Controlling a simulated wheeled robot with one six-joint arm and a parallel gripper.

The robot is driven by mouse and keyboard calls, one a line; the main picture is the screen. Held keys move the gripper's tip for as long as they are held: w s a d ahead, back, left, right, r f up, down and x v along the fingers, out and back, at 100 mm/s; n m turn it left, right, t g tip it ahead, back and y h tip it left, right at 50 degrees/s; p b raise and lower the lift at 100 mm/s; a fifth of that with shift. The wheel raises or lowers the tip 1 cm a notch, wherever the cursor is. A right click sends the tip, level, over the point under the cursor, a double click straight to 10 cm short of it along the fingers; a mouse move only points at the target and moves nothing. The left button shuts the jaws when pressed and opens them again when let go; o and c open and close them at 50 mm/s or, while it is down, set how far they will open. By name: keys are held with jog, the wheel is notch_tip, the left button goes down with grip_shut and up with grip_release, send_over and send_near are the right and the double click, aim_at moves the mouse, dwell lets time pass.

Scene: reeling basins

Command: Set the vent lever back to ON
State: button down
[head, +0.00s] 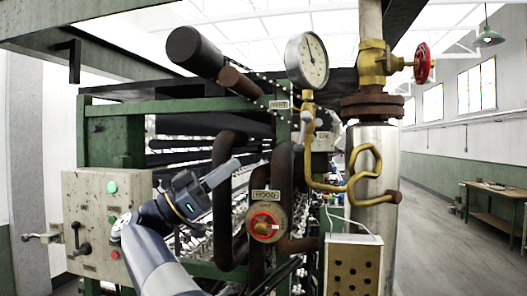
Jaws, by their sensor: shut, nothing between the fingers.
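A small label that seems to read VENT (279,104) is on the green frame left of the pressure gauge. Beside it, a thick black cylindrical grip (195,50) on a brown shaft (240,83) slants up to the left; it looks like the vent lever. No ON mark is readable. My gripper (230,169) is shut and empty, lower down in front of the machine, its fingers pointing up and right. It is below the black grip and apart from it, left of the HOOD label (265,195).
A grey control box (92,190) with buttons and small levers stands at left. A red-rimmed round valve (264,224), dark bent pipes (222,190), a gauge (307,60) and a red handwheel (423,63) crowd the front. The aisle floor (430,225) at right is clear.

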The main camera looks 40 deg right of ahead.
jog(key=p, duration=0.4)
send_near(301, 133)
notch_tip(301, 133, up, 4)
jog(key=d, duration=0.2)
jog(key=s+d, duration=0.1)
jog(key=shift+s+d+f+p, duration=0.2)
jog(key=shift+d+p, duration=0.15)
jog(key=shift+d, duration=0.05)
jog(key=shift+s+d+f, duration=0.1)
jog(key=shift+d+f, duration=0.1)
jog(key=shift+d, duration=0.15)
